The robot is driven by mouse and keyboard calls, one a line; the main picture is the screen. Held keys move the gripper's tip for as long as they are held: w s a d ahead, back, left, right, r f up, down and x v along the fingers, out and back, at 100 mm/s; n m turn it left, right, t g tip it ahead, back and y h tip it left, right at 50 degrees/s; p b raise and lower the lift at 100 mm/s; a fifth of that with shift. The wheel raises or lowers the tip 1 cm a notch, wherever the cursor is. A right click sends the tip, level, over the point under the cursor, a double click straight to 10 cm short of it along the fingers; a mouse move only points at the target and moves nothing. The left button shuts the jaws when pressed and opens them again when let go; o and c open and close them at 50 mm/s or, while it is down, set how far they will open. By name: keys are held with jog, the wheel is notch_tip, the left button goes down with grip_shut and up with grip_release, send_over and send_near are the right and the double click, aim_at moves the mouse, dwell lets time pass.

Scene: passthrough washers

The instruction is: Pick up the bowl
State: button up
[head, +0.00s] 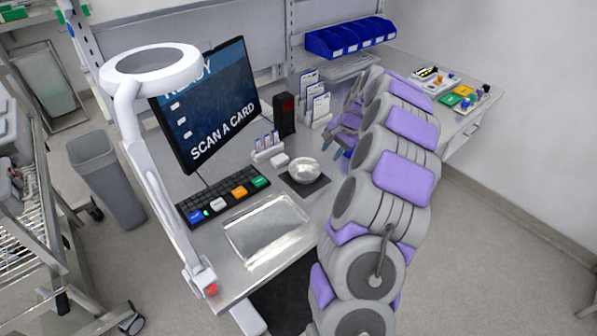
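A metal tray (266,238) and a keyboard with coloured keys (222,202) lie left of the bowl. A monitor (207,105), card holders (316,105) and a black box (285,115) stand behind. A white lamp arm (155,190) rises at the left.

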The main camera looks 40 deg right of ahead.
jog(key=b, duration=0.2)
send_near(305, 173)
jog(key=s, duration=0.1)
jog(key=s+a, duration=0.1)
jog(key=s, duration=0.3)
jog(key=shift+a+f, duration=0.2)
jog(key=shift+f, duration=0.15)
jog(key=shift+w+d+f, duration=0.15)
jog(key=shift+d+f, duration=0.05)
jog(key=shift+f, duration=0.15)
jog(key=b+x, duration=0.1)
jog(key=x, duration=0.3)
jog(key=shift+w+d+f+b, duration=0.15)
jog(key=shift+d+f+b, duration=0.05)
jog(key=shift+f+b, duration=0.2)
jog(key=shift+r, duration=0.1)
grip_shut()
